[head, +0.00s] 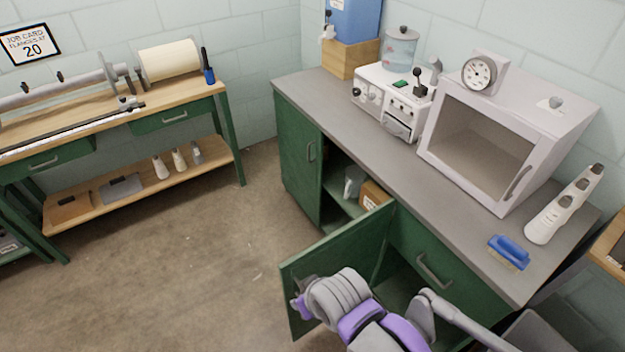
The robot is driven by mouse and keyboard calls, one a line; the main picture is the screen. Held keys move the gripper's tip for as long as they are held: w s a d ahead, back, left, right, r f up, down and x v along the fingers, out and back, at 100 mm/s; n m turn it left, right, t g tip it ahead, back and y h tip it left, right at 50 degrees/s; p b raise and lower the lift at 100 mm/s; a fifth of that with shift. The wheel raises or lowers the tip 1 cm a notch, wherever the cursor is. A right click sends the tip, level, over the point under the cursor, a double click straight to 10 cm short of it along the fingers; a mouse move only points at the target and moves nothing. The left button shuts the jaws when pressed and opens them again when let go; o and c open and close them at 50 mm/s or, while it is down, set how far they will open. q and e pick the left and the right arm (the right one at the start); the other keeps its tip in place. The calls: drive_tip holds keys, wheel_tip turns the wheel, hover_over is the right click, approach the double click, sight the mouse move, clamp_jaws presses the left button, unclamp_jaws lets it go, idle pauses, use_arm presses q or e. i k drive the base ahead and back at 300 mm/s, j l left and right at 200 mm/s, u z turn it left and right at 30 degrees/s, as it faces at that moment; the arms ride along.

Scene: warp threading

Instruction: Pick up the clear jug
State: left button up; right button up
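A small pale, see-through vessel, which looks like the clear jug (353,182), stands inside the green cabinet, in the opening below the grey counter. It is partly in shadow. My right arm comes in from the bottom right, and its gripper (301,306) is at the outer edge of the open green cabinet door (335,262). The fingers are mostly hidden behind the wrist, so I cannot tell whether they are open or shut on the door. The gripper is well apart from the jug. My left gripper is not in view.
A brown box (374,195) sits right of the jug. The open door juts into the room in front of the cabinet. On the counter (345,115) stand a white machine (375,92), a windowed cabinet (560,110) and a blue brush (512,248). The floor (190,260) at left is clear.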

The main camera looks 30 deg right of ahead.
sight(354, 176)
drive_tip(key=i+j+u, duration=0.15)
drive_tip(key=i, duration=0.25)
drive_tip(key=i+j+u, duration=0.15)
drive_tip(key=i+j, duration=0.15)
drive_tip(key=i+j+u, duration=0.2)
drive_tip(key=i, duration=0.3)
drive_tip(key=i+l+z, duration=0.1)
drive_tip(key=z, duration=0.3)
drive_tip(key=i+z, duration=0.55)
drive_tip(key=z, duration=0.2)
drive_tip(key=i+j+z, duration=0.15)
drive_tip(key=z, duration=0.25)
drive_tip(key=i+l+z, duration=0.1)
drive_tip(key=z, duration=0.3)
drive_tip(key=i+z, duration=0.5)
drive_tip(key=z, duration=0.3)
drive_tip(key=i+z, duration=0.2)
drive_tip(key=z, duration=0.15)
drive_tip(key=i+z, duration=0.45)
drive_tip(key=i, duration=0.05)
